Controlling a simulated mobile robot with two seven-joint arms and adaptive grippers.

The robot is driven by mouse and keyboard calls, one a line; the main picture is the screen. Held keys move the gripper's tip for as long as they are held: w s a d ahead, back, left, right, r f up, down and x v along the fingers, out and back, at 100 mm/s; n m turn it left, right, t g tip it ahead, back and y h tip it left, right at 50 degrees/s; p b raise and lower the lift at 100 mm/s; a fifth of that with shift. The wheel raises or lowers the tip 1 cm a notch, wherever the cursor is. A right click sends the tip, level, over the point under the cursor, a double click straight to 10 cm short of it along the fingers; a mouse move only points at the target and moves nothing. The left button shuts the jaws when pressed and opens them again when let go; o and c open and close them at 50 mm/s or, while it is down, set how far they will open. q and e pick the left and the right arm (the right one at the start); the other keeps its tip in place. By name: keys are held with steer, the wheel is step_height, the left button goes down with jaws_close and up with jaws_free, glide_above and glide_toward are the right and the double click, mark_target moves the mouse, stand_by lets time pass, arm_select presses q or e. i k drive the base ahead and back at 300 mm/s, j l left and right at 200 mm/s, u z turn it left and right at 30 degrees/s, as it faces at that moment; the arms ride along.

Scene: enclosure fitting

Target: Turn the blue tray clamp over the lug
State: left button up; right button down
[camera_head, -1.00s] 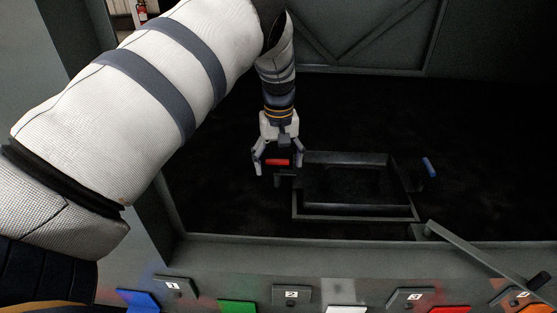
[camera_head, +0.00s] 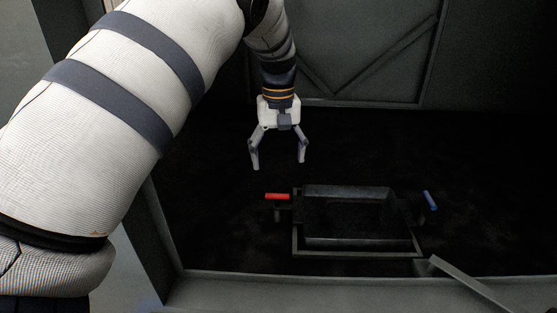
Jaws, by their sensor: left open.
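The blue tray clamp (camera_head: 430,200) stands at the right side of a dark rectangular tray (camera_head: 357,251), its blue handle tilted. A red clamp (camera_head: 277,197) sits at the tray's left side, its handle lying level. The lug is too dark to make out. My left gripper (camera_head: 278,166) is open and empty, above and behind the red clamp, apart from it and well to the left of the blue clamp. My right gripper is not in view.
The tray rests on the dark floor of a grey-walled enclosure. Its front edge (camera_head: 350,283) runs along the bottom, with a slanted grey bar (camera_head: 465,283) at the lower right. A braced panel (camera_head: 365,50) stands behind. The dark floor around the tray looks clear.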

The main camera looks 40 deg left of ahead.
mark_target(429, 203)
steer(key=k+l, duration=0.75)
steer(key=l, duration=0.2)
